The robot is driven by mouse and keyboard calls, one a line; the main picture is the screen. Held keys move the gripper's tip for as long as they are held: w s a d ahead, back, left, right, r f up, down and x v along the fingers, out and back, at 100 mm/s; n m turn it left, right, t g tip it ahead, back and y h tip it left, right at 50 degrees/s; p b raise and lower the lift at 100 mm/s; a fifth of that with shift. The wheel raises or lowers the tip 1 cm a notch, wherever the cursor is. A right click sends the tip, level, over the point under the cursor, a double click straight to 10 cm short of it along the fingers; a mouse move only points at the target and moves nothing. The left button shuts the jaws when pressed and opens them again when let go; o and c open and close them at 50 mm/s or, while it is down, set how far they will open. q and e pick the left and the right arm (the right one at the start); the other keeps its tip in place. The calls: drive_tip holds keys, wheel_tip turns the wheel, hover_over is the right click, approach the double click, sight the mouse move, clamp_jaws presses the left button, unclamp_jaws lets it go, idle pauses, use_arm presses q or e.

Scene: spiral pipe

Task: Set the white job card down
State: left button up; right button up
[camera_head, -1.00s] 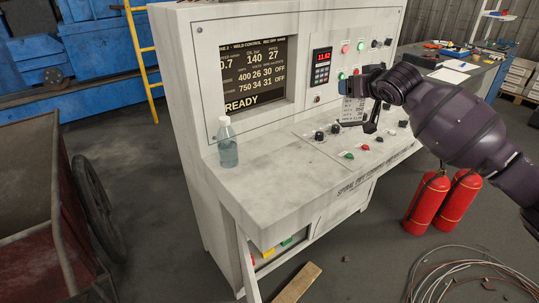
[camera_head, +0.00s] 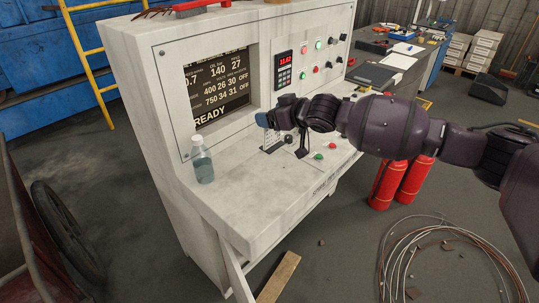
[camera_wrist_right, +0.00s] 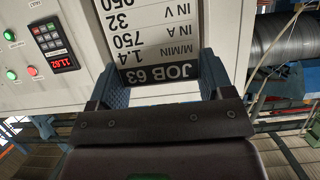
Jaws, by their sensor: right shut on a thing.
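The white job card (camera_head: 271,141) is upright over the console's ledge, in front of the panel and to the right of the bottle. In the right wrist view the card (camera_wrist_right: 158,32) shows a dark JOB 63 header and printed lines, upside down. My right gripper (camera_head: 268,122) is shut on the card, with blue fingers on both sides of its header end in the wrist view (camera_wrist_right: 163,90). The card's lower edge is close to the ledge; I cannot tell whether it touches. My left gripper is not in view.
A clear bottle (camera_head: 202,160) stands on the ledge (camera_head: 245,190) at the left. Knobs and buttons (camera_head: 318,156) sit on the ledge near my right gripper. The front left of the ledge is bare. Red extinguishers (camera_head: 388,186) and coiled wire (camera_head: 440,255) are on the floor.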

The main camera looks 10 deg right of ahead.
wheel_tip(320, 180, down, 13)
drive_tip(key=shift+b, duration=0.3)
drive_tip(key=shift+f, duration=0.2)
drive_tip(key=o, duration=1.2)
drive_tip(key=shift+c, duration=0.2)
